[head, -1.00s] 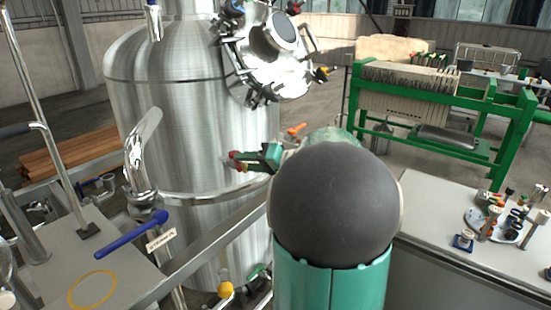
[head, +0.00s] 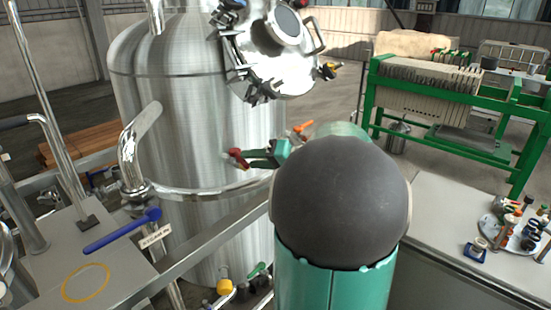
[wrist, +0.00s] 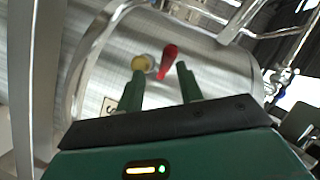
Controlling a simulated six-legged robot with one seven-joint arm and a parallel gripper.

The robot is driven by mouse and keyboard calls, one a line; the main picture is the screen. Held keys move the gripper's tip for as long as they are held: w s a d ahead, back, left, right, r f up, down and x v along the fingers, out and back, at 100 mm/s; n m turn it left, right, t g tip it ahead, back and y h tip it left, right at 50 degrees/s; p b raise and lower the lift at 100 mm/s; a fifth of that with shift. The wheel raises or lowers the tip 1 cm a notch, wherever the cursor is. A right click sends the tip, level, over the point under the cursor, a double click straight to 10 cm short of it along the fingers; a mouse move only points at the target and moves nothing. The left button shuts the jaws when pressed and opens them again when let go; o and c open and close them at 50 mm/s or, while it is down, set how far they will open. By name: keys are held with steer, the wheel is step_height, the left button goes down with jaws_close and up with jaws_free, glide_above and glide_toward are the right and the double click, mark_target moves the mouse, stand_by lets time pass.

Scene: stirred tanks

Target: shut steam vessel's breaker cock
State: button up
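The steel vessel (head: 200,110) stands left of centre in the head view. A red handle (wrist: 168,61) stands out from its curved wall in the wrist view, beside a pale round fitting (wrist: 149,64). In the head view, red (head: 236,157) shows at the tip of my gripper (head: 256,157). In the wrist view my gripper (wrist: 163,82) has its two green fingers apart, with the handle beyond and between their tips. I cannot see contact. A small label (wrist: 109,105), mostly hidden, sits near the left finger. I cannot read whether this is the breaker cock.
A steel rail (head: 207,234) crosses before the vessel. A green filter press (head: 440,95) and a bench with small items (head: 513,228) are right.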

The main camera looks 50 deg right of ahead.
steer(key=v, duration=0.5)
steer(key=shift+s+r, duration=0.1)
steer(key=shift+s, duration=0.25)
steer(key=shift+d+r, duration=0.1)
steer(key=shift+c, duration=1.4)
steer(key=s+d+r, duration=0.1)
steer(key=r, duration=0.1)
steer(key=s+d+r+g, duration=0.1)
steer(key=s+r, duration=0.1)
steer(key=s+d+r+m+g, duration=0.1)
steer(key=s+d+r, duration=0.1)
steer(key=shift+d+r+h, duration=0.1)
steer(key=shift+r+h, duration=0.15)
steer(key=shift+h, duration=0.05)
jaws_close()
steer(key=s+a+f+x, duration=0.1)
steer(key=a+x, duration=0.1)
steer(key=x, duration=1)
steer(key=shift+a+f, duration=0.2)
